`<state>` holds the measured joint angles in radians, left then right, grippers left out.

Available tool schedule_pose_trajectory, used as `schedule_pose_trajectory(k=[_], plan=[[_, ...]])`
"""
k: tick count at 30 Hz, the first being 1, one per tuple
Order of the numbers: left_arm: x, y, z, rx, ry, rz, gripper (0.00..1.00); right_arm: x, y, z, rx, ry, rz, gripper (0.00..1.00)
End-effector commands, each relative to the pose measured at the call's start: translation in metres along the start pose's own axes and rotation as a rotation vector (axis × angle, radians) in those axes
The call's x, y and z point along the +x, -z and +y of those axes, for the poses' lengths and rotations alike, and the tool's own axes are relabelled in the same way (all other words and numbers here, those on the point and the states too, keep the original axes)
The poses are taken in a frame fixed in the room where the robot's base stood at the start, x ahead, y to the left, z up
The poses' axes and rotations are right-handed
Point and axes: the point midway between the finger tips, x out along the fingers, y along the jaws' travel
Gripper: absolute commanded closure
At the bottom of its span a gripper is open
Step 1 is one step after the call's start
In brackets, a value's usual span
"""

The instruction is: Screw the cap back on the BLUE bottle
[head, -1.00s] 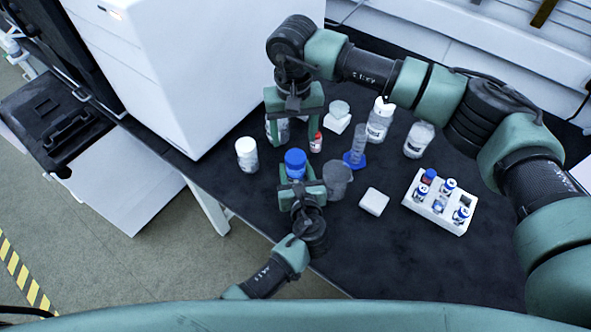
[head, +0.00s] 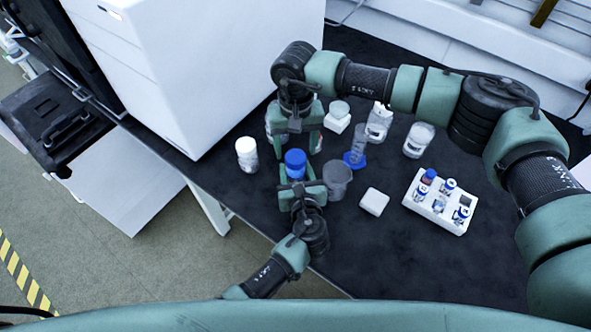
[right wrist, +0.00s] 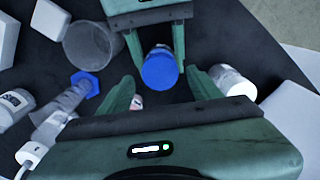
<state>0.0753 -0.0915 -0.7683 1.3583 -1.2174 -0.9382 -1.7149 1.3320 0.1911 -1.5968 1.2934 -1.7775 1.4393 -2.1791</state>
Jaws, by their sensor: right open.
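The blue bottle (head: 295,172) stands near the front edge of the black table with its blue cap (head: 295,157) on top. Whether the cap is threaded down cannot be seen. The cap also shows in the right wrist view (right wrist: 160,70). My left gripper (head: 297,180) comes from the front, its fingers on both sides of the bottle, seemingly gripping it. My right gripper (head: 294,143) is open and empty, pointing down just behind the bottle. In the right wrist view its fingers (right wrist: 160,84) spread wide, with the cap beyond and between them.
A white bottle (head: 246,155) stands left of the blue one. A grey beaker (head: 337,180) and a blue-based cylinder (head: 355,158) stand close on the right. A white vial rack (head: 422,208) and a white block (head: 374,202) lie farther right. A large white instrument (head: 200,70) is at left.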

Motion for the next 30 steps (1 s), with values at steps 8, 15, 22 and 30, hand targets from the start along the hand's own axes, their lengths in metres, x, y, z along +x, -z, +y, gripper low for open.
schedule_pose_trajectory(k=[8,15,22,30], plan=[[0.000,0.000,0.000,0.000,0.000,-0.001,1.00,0.029,0.000,0.000,0.000,0.000,0.000,0.36],[0.000,0.000,0.000,0.000,0.000,-0.001,1.00,0.032,0.000,0.000,-0.001,0.000,0.001,0.36],[0.000,0.000,0.000,0.000,0.000,-0.001,1.00,0.032,0.000,0.000,-0.001,0.000,0.001,0.72],[0.000,0.000,0.000,0.000,0.000,-0.001,1.00,0.032,0.000,0.000,0.063,0.000,0.001,1.00]])
